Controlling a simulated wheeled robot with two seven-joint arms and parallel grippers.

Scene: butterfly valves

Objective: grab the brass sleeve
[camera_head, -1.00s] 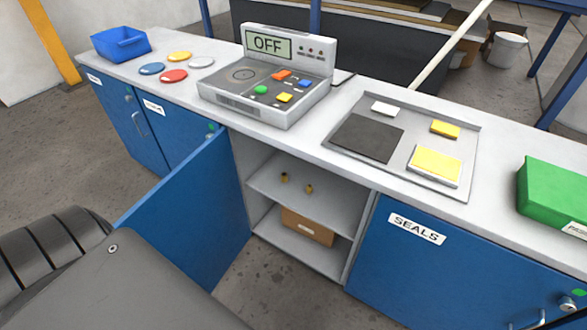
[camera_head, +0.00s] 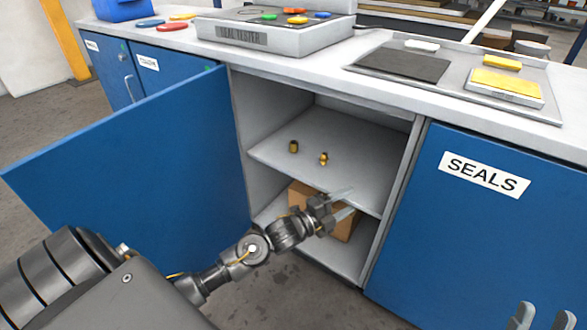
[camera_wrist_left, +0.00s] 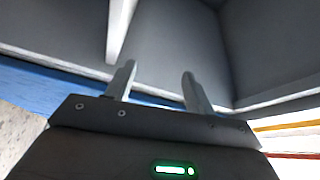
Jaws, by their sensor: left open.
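Two small brass pieces stand on the upper shelf of the open cabinet in the head view. The left one, a plain short cylinder, looks like the brass sleeve (camera_head: 293,146). The right one is a brass piece (camera_head: 323,158) with a narrower lower part. My left gripper (camera_head: 346,203) is open and empty, in front of the cabinet opening, below and right of both pieces. Its spread fingers (camera_wrist_left: 158,74) show in the left wrist view, where no brass piece is visible. Two grey fingertips of my right gripper (camera_head: 545,316) show apart at the bottom right edge.
The shelf (camera_head: 350,170) is otherwise bare. A cardboard box (camera_head: 298,193) sits on the lower shelf, partly behind my left gripper. The open blue door (camera_head: 140,165) stands left of the opening. The closed SEALS door (camera_head: 470,240) is to the right. The counter (camera_head: 330,72) runs above.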

